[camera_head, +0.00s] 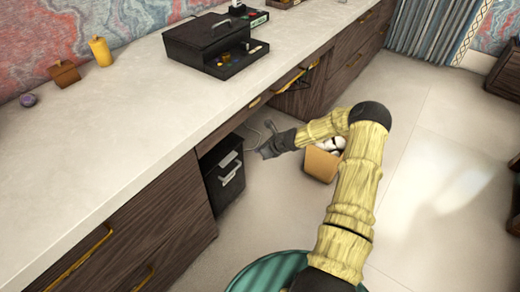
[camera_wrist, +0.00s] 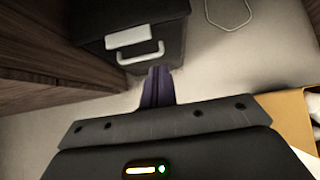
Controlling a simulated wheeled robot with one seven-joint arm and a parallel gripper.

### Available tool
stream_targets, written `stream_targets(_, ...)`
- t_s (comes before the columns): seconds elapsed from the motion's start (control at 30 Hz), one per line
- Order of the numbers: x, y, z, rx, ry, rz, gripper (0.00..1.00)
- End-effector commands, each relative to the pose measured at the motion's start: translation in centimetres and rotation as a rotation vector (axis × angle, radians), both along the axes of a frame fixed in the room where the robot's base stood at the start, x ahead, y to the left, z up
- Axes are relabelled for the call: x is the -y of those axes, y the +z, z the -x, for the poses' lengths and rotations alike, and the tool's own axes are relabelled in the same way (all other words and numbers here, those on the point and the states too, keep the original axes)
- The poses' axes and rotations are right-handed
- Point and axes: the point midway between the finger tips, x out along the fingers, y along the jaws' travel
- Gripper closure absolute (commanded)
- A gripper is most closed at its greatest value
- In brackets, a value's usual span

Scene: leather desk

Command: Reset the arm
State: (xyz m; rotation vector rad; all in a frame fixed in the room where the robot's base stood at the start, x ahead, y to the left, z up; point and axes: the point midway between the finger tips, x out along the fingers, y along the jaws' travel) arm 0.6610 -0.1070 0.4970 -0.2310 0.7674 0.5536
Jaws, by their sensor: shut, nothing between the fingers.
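My gripper (camera_head: 268,150) is at the end of my yellow, ridged arm, in front of the desk's knee space and below the countertop. In the wrist view my gripper (camera_wrist: 158,75) shows its dark fingers together at the middle, shut and empty. In that view the fingers overlap the lower edge of a black box with a light handle (camera_wrist: 135,45). In the head view the same black box (camera_head: 224,175) stands on the floor under the desk, to the left of the gripper. I cannot tell how far apart they are.
The long desk (camera_head: 120,110) with dark wooden drawers runs along the left. A black organizer (camera_head: 215,45) stands on its top. An orange bin (camera_head: 318,163) with white contents stands behind my arm. A green round thing (camera_head: 262,275) is at the bottom. Open floor lies to the right.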

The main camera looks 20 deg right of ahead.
Motion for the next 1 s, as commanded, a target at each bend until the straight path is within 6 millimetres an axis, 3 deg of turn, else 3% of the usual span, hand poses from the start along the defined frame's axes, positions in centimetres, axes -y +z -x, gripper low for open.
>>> stream_targets(0.27, -0.1, 0.1, 0.0, 0.001, 0.007, 0.006, 1.0)
stream_targets(0.47, -2.3, 2.1, 1.0, 0.039, 0.181, 0.123, 1.0)
stream_targets(0.7, -6.9, 6.8, 4.8, 0.127, 0.625, 0.411, 1.0)
stream_targets(1.0, -10.5, 12.8, 11.5, 0.222, 1.17, 0.734, 1.0)
